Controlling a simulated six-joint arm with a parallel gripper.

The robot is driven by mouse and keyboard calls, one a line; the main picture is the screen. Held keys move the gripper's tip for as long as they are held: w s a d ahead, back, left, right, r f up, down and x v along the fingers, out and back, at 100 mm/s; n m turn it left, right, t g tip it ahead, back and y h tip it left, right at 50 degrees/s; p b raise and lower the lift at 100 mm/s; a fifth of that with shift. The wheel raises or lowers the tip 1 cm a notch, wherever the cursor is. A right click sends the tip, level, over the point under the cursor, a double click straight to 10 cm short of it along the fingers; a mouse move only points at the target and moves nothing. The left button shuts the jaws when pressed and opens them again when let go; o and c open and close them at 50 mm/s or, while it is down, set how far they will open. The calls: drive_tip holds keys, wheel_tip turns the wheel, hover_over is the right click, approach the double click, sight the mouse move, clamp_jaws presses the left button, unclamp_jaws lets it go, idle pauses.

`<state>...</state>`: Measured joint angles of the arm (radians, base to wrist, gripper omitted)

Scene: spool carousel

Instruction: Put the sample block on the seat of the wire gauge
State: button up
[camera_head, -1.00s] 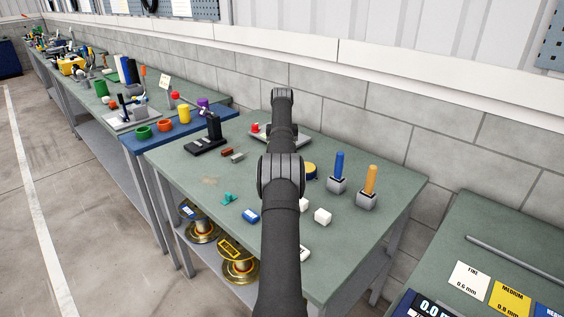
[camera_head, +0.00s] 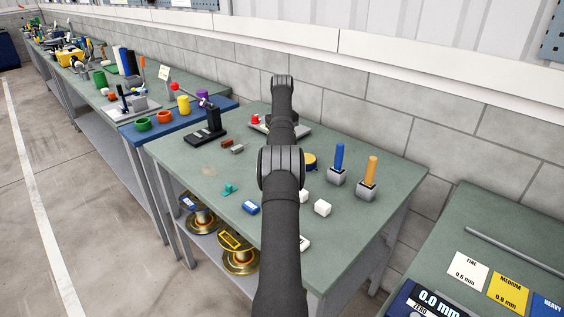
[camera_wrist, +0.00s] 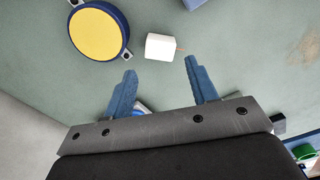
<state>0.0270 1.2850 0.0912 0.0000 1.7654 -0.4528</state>
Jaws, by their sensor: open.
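Two small white blocks show near the middle of the bench in the head view; one white block (camera_head: 322,207) is in full view, the other (camera_head: 303,195) is partly behind my arm. I cannot tell which piece is the sample block. A black upright device with a flat base (camera_head: 205,136) stands at the bench's left back and may be the wire gauge. In the wrist view my gripper (camera_wrist: 160,66) is open and empty, with blue fingers. A white block (camera_wrist: 161,47) lies just beyond the fingertips, roughly between them. My arm hides the gripper in the head view.
A yellow-topped round thing with a blue rim (camera_wrist: 97,32) is left of the block. Blue-handled (camera_head: 338,165) and orange-handled (camera_head: 369,178) tools stand in grey holders. A brown block (camera_head: 227,143), grey block (camera_head: 237,149), blue block (camera_head: 250,207) and teal piece (camera_head: 229,188) lie leftward.

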drive_tip(key=n, duration=1.2)
drive_tip(key=shift+f+n, duration=0.1)
drive_tip(key=shift+n, duration=0.3)
drive_tip(key=shift+f, duration=3.75)
drive_tip(key=c, duration=1.1)
drive_tip(key=shift+c, duration=0.2)
drive_tip(key=shift+r, duration=0.1)
